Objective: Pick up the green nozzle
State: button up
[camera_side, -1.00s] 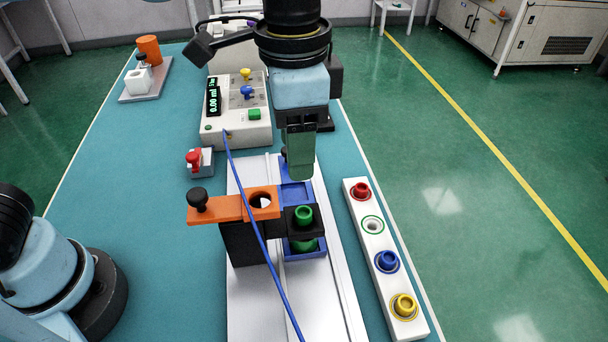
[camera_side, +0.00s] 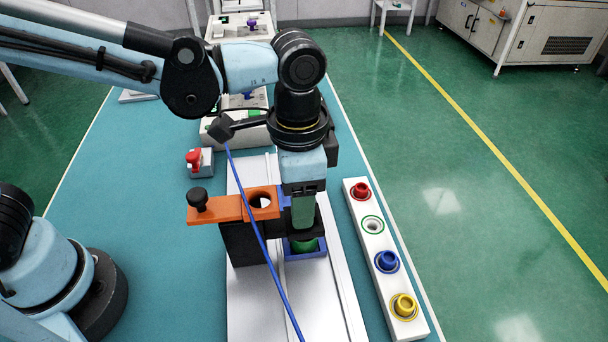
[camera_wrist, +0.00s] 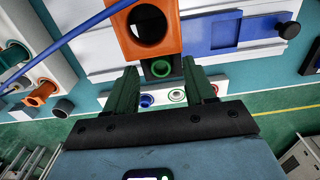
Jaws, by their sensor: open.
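The green nozzle (camera_wrist: 160,68) stands in a black holder beside the orange plate. In the wrist view its round top lies between my two green fingers. Whether the fingers touch the nozzle cannot be told.
The orange plate (camera_side: 232,206) with a round hole and black knob sits just left of my gripper. A blue cable (camera_side: 257,225) crosses in front of it. A white strip (camera_side: 407,325) with red, blue and yellow nozzles and one empty green-ringed hole lies to the right.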

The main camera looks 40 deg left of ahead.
jog(key=shift+f, duration=1.15)
grip_shut()
